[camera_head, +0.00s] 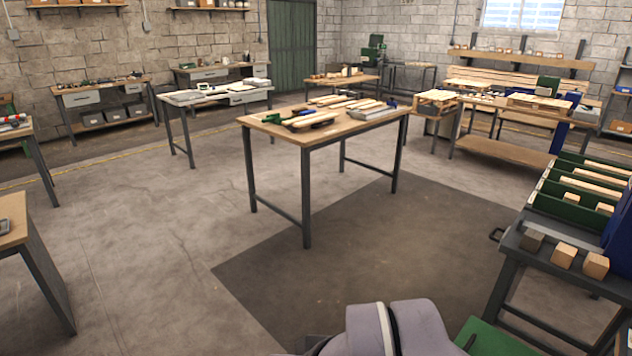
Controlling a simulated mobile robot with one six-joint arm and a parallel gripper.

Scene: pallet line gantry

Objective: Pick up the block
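Three small blocks stand in a row on the front of a dark workbench (512,243) at the right. The left one is a dark grey-brown block (532,240). Next to it is a light wooden block (564,256), and right of that another light wooden block (596,265). Which one is the task's block cannot be told. My gripper is not in view. Only a rounded grey-purple part of my arm shows at the bottom, left of and below the bench.
A green divided rack (552,203) with wooden pieces stands behind the blocks, beside a blue part (622,225) at the right edge. A wooden table (330,128) with tools stands mid-room. The floor (350,250) between it and me is clear.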

